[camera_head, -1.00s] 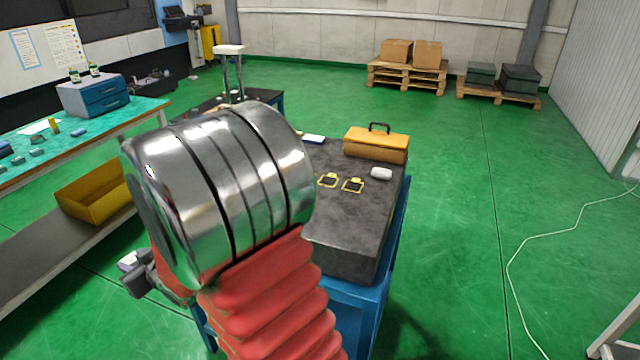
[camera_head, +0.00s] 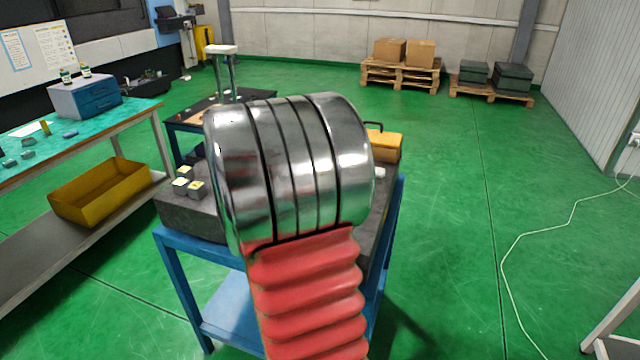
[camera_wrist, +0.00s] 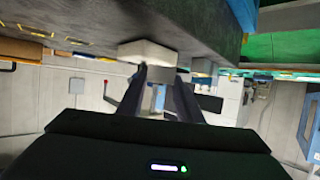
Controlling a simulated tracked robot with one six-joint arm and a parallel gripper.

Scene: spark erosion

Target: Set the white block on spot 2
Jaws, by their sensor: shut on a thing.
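In the wrist view, my gripper (camera_wrist: 160,74) is shut on the white block (camera_wrist: 147,52), a pale block at the fingertips. The block is close to the dark stone slab (camera_wrist: 80,18) that fills the top of that tilted view. I cannot tell whether the two touch. In the head view, my shiny arm link hides my gripper, the held block and most of the slab's top. The dark slab (camera_head: 180,212) shows at the left of the link.
Several small grey blocks with pale tops (camera_head: 188,184) stand at the slab's left. An orange case (camera_head: 387,146) is at its back right, with a white rounded thing (camera_head: 380,172) in front. A blue stand (camera_head: 180,275) carries the slab.

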